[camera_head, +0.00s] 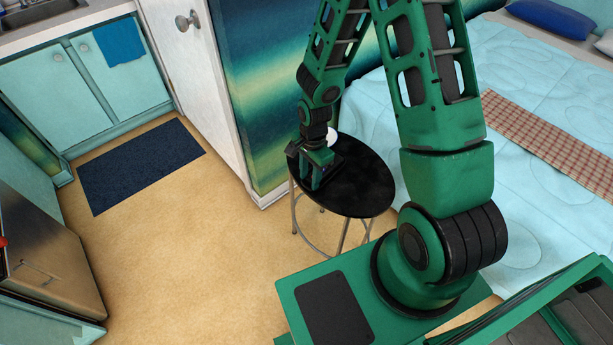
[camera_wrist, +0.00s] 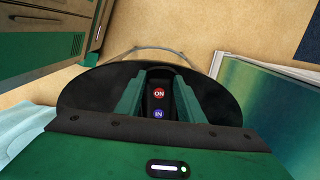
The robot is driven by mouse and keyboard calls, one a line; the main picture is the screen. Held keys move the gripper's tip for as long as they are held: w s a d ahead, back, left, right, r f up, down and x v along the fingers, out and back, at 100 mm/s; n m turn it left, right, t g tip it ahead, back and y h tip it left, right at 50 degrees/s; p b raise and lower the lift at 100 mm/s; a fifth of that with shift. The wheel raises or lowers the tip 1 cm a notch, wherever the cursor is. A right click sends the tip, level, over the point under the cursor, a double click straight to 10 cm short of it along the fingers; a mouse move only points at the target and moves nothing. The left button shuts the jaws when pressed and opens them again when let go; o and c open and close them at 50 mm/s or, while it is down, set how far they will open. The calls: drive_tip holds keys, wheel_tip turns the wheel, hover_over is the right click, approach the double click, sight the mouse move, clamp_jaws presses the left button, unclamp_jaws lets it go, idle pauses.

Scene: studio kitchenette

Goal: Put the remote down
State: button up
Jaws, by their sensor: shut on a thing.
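The remote (camera_wrist: 158,103) is dark, with a red ON button and a blue IN button, and shows between the fingers in the wrist view. My gripper (camera_wrist: 157,78) is shut on it. In the head view my gripper (camera_head: 318,178) is low over the left part of a round black stool top (camera_head: 360,185). The stool top also fills the background behind the fingers in the wrist view (camera_wrist: 90,90). I cannot tell whether the remote touches the stool top. In the head view the gripper mostly hides the remote.
A white round thing (camera_head: 332,136) shows partly behind my arm near the stool's back edge. A bed (camera_head: 540,200) stands right of the stool, and a wall and white door (camera_head: 205,80) stand behind and left. A dark blue mat (camera_head: 140,165) lies on the open floor.

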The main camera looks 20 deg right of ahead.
drive_tip(key=o, duration=1.2)
wheel_tip(320, 180, up, 12)
drive_tip(key=s+d+r+n+h, duration=0.1)
drive_tip(key=s+d+r+n, duration=0.1)
drive_tip(key=s+d+r, duration=0.3)
drive_tip(key=s+d+r+n, duration=0.2)
drive_tip(key=s+d+r, duration=0.1)
drive_tip(key=d+r, duration=0.5)
drive_tip(key=s+d+r+n, duration=0.1)
drive_tip(key=s+r, duration=0.1)
drive_tip(key=s, duration=0.3)
drive_tip(key=s+d+r+n, duration=0.1)
drive_tip(key=s+r, duration=0.1)
drive_tip(key=s, duration=0.3)
drive_tip(key=s+d+r+n, duration=0.1)
drive_tip(key=s+r+n, duration=0.1)
drive_tip(key=s, duration=0.3)
drive_tip(key=shift+s+d+r+y, duration=0.2)
drive_tip(key=shift+d+r+y, duration=0.1)
drive_tip(key=shift+r, duration=0.25)
